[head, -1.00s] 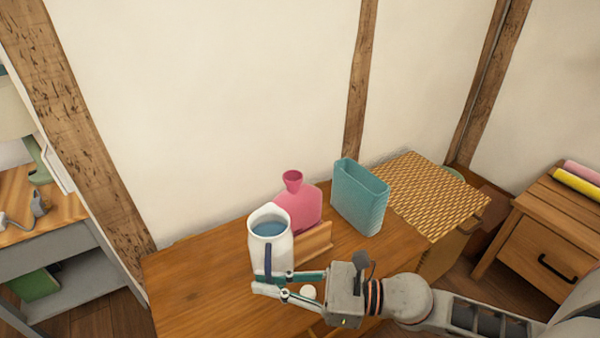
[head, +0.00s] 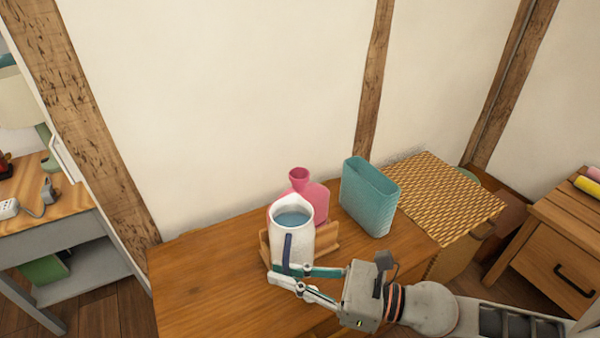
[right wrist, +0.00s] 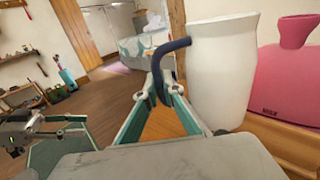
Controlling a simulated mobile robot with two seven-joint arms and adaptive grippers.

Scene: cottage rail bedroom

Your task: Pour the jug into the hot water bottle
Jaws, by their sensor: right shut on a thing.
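The white jug (head: 301,240) with a dark blue handle is full of bluish water and stands upright in the head view. My right gripper (head: 277,275) is shut on the jug's handle; in the right wrist view the handle (right wrist: 160,62) passes between the fingers, with the jug body (right wrist: 222,75) to their right. The pink hot water bottle (head: 317,197) stands behind the jug in a wooden holder (head: 327,241), its funnel mouth (head: 300,175) facing up. The jug hides part of the bottle and holder.
A teal ribbed container (head: 369,198) stands right of the bottle on the wooden table (head: 200,285). A woven basket (head: 445,193) is further right, beside a wooden nightstand (head: 560,255). The table's left part is clear. The wall is close behind.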

